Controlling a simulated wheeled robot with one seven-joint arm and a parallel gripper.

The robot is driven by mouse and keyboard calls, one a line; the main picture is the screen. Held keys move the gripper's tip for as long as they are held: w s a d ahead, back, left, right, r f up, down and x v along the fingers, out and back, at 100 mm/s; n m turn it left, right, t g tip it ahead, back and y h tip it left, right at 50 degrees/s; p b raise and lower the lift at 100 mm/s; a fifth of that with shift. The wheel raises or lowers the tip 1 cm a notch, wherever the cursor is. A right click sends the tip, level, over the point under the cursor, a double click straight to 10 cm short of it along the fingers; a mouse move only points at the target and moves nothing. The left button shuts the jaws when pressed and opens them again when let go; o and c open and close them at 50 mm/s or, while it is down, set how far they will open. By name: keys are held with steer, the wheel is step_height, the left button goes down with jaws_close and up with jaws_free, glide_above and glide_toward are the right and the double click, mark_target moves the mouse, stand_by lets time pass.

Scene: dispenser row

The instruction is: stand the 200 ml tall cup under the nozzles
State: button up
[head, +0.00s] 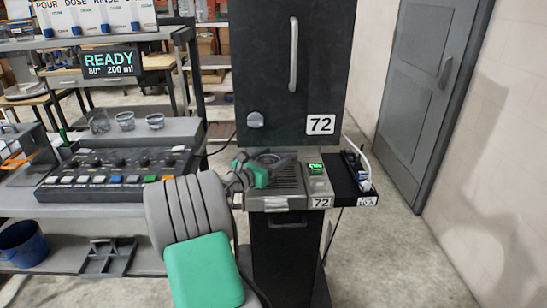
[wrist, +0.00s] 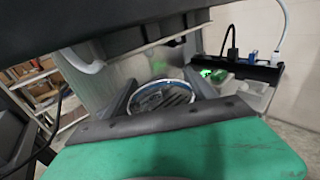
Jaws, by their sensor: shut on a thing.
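My gripper (head: 268,165) is over the slotted drip tray (head: 290,182) of the machine marked 72, below its dark upper body (head: 285,70). In the wrist view my gripper (wrist: 166,98) is shut on a clear cup (wrist: 163,85), whose round rim shows between the two fingers. Dark slats show through the cup's mouth. The cup's lower part is hidden, so I cannot tell whether it touches the tray. In the head view my gripper hides the cup. No nozzle is clearly visible. A dark body hangs close above in the wrist view (wrist: 130,25).
Several clear cups (head: 125,121) stand on a grey ledge at left, behind a button panel (head: 110,170). A sign (head: 110,63) reads READY, 80°, 200 ml. A black side shelf (head: 354,185) with cables adjoins the machine's right. Open floor lies at right.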

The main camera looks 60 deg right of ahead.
steer(key=shift+f, duration=0.1)
steer(key=o, duration=1.4)
